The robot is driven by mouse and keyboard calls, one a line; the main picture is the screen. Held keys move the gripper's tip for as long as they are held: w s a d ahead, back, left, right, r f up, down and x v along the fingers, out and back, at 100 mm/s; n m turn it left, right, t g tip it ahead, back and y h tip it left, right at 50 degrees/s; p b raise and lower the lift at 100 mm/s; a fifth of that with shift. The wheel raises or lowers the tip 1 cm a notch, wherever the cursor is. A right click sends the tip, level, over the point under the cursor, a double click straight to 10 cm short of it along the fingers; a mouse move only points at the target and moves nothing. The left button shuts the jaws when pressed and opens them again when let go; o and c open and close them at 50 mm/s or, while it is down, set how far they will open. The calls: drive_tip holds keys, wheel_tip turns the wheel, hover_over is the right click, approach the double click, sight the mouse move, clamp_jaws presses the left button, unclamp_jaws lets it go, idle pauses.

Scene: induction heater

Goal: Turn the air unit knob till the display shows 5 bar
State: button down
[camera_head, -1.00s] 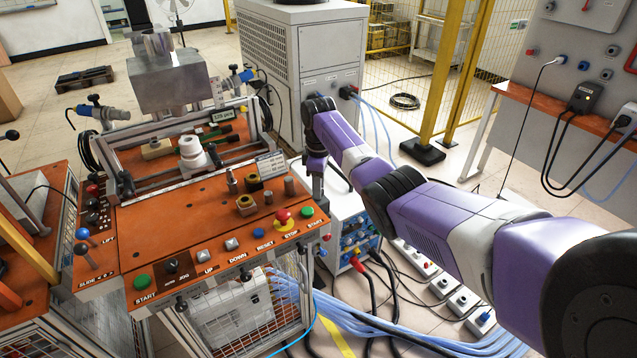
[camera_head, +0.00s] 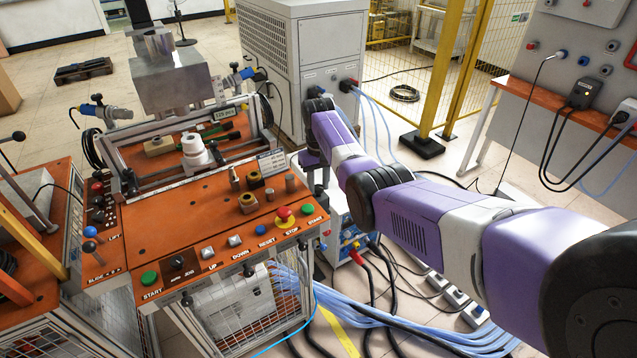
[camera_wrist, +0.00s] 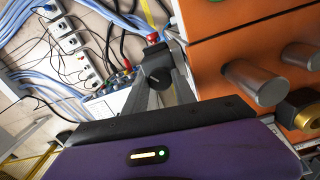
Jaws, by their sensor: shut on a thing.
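A round black part, apparently the air unit knob (camera_wrist: 157,68), shows in the wrist view beside the orange bench edge. My gripper (camera_wrist: 164,92) is shut on it; its purple body fills the bottom of the wrist view and hides much of the hold. In the head view my gripper hangs at the bench's right rear edge, mostly hidden, and the knob cannot be made out.
The orange bench (camera_head: 155,225) carries a red stop button (camera_head: 284,212), metal cylinders and a white insulator-like part (camera_head: 195,150). A grey cabinet (camera_head: 325,50) stands behind. Power strips (camera_wrist: 70,40), cables and blue hoses lie on the floor to the bench's right.

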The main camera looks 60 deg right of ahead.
sight(319, 187)
drive_tip(key=m, duration=0.3)
drive_tip(key=shift+r+m, duration=0.1)
drive_tip(key=shift+m, duration=1.9)
drive_tip(key=c, duration=1)
unclamp_jaws()
drive_tip(key=shift+c, duration=0.2)
wheel_tip(319, 187, up, 8)
drive_tip(key=shift+f, duration=0.1)
drive_tip(key=shift+s+f, duration=0.1)
